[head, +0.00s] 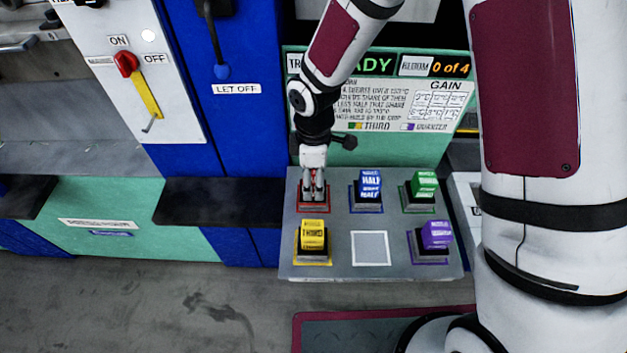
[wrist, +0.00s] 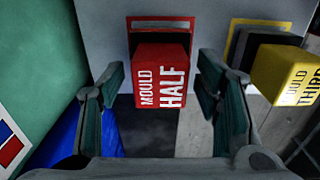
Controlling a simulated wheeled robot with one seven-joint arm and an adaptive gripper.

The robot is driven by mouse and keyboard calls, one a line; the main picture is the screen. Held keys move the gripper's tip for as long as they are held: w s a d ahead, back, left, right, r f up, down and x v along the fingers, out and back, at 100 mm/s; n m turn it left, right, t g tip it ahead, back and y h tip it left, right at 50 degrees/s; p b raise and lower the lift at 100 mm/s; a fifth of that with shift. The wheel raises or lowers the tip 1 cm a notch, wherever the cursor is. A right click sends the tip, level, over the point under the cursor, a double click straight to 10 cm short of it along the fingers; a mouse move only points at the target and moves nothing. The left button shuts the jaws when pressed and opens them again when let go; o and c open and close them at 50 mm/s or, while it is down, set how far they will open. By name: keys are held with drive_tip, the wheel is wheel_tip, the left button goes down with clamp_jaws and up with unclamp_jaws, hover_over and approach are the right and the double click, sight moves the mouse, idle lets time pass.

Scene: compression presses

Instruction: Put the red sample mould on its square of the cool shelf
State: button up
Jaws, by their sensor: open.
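The red sample mould (wrist: 162,78), a block lettered "MOULD HALF", shows in the wrist view between my two open fingers, with visible space on both sides. It sits by a dark base at the red-outlined square (wrist: 166,22). In the head view my gripper (head: 314,196) points down over the red-outlined square (head: 313,211) at the back left of the grey shelf (head: 340,273) and hides most or all of the red mould. My gripper (wrist: 163,75) is open; I see no finger contact with the mould.
The yellow mould (head: 312,235) stands just in front. The blue mould (head: 369,184), green mould (head: 425,186) and purple mould (head: 436,236) stand on their own squares. A white-outlined square (head: 370,248) is empty. A panel (head: 375,105) rises behind the shelf.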

wheel_tip(320, 180, up, 10)
drive_tip(key=shift+r, duration=0.2)
drive_tip(key=s+d+r+m+t, duration=0.1)
drive_tip(key=s+d+r+m, duration=0.25)
drive_tip(key=d+r, duration=0.3)
drive_tip(key=s+d+r+m+t, duration=0.2)
drive_tip(key=d+r+m, duration=0.3)
drive_tip(key=r, duration=0.3)
drive_tip(key=s+d+r+m+t, duration=0.1)
drive_tip(key=s+d+r+m, duration=0.1)
drive_tip(key=s, duration=0.4)
drive_tip(key=s+d+r+m+t, duration=0.1)
drive_tip(key=s+d+r+m, duration=0.2)
drive_tip(key=s+m, duration=0.3)
drive_tip(key=shift+s+d+r+m, duration=0.15)
drive_tip(key=shift+d+r+m, duration=0.2)
drive_tip(key=shift+d+m, duration=0.35)
